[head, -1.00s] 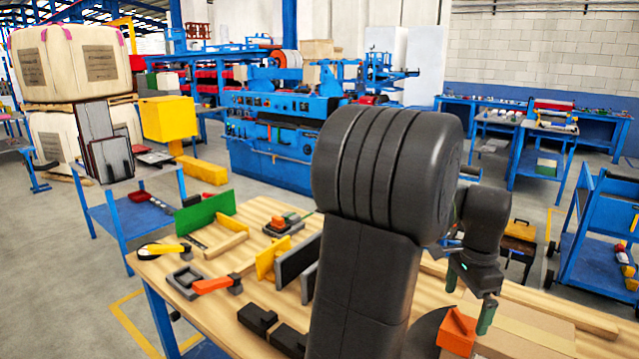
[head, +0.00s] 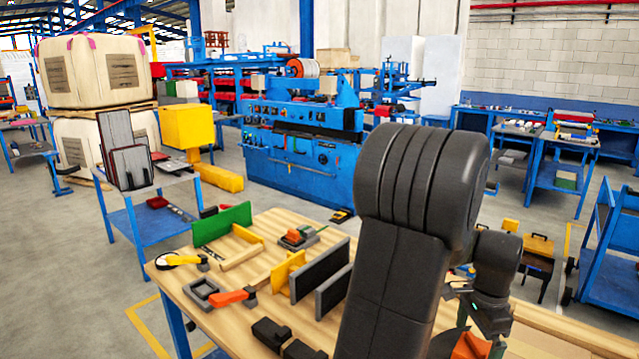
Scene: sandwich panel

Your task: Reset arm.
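My gripper (head: 481,333) hangs at the end of my black arm over the right part of the wooden workbench (head: 262,326), low in the head view. Its fingers look spread apart, with dark green on them. An orange block (head: 470,346) shows just below and beside the fingers, partly cut off by the lower frame edge. I cannot tell whether a finger touches it. My large arm links hide the middle of the bench.
On the bench's left are a green panel (head: 222,223), dark grey panels (head: 320,270), an orange-handled clamp (head: 232,297) and black blocks (head: 271,334). A blue cart (head: 152,220) stands behind left. Blue machinery (head: 300,150) stands farther back. Grey floor is open at left.

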